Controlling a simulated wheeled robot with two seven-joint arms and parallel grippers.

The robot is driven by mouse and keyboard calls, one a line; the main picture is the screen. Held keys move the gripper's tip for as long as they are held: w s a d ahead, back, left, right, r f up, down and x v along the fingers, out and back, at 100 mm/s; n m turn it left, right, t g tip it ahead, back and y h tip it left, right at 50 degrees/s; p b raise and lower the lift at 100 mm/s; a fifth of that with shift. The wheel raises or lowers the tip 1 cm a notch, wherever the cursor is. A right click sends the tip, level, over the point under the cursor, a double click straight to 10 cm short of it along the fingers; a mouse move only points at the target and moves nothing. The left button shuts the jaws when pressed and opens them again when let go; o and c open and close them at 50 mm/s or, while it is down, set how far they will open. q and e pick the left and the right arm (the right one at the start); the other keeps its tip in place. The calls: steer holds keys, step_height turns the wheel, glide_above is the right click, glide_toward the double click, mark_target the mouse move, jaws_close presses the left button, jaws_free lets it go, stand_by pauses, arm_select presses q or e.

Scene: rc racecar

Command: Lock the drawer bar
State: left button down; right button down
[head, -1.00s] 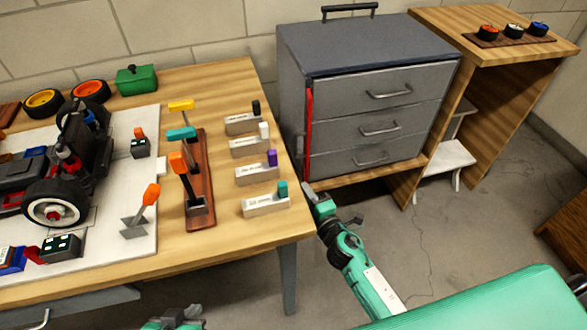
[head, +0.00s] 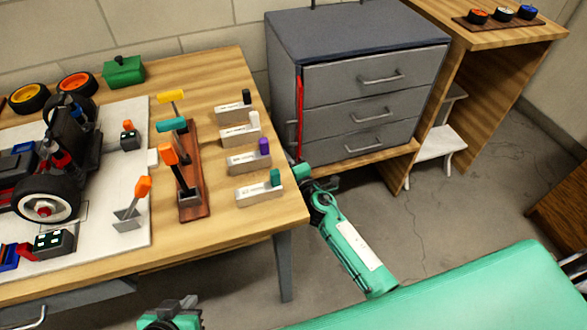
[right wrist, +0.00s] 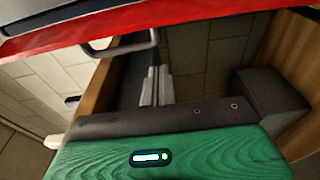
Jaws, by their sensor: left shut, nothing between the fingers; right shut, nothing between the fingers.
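The grey drawer cabinet (head: 355,50) stands right of the workbench, its three drawers closed. The red drawer bar (head: 299,112) stands upright along the left edge of its front. In the right wrist view the bar (right wrist: 150,30) crosses the top of the picture, close to my gripper. My right gripper (head: 298,168) is at the lower end of the bar, its tips partly hidden by the table corner and its own body. Its fingers (right wrist: 154,85) are shut and empty; contact with the bar cannot be told. My left gripper (head: 172,312) is shut and empty at the bottom edge, partly cut off.
The workbench (head: 225,70) carries an RC car (head: 60,165), a tool rack (head: 192,170), labelled blocks and a green box (head: 124,71). Its corner is close to my right arm. Floor (head: 455,205) is open in front.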

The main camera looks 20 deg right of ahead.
mark_target(292, 145)
steer(key=shift+w+d, duration=0.2)
steer(key=shift+d, duration=0.75)
steer(key=shift+w+d, duration=0.2)
steer(key=shift+d, duration=0.7)
arm_select(q)
steer(key=shift+a, duration=0.2)
arm_select(e)
steer(key=shift+d+n+y, duration=0.25)
steer(key=shift+n+y, duration=0.05)
steer(key=shift+y, duration=0.2)
arm_select(q)
steer(key=shift+s, duration=0.1)
arm_select(e)
steer(key=shift+s+d+y, duration=0.1)
steer(key=shift+y, duration=0.2)
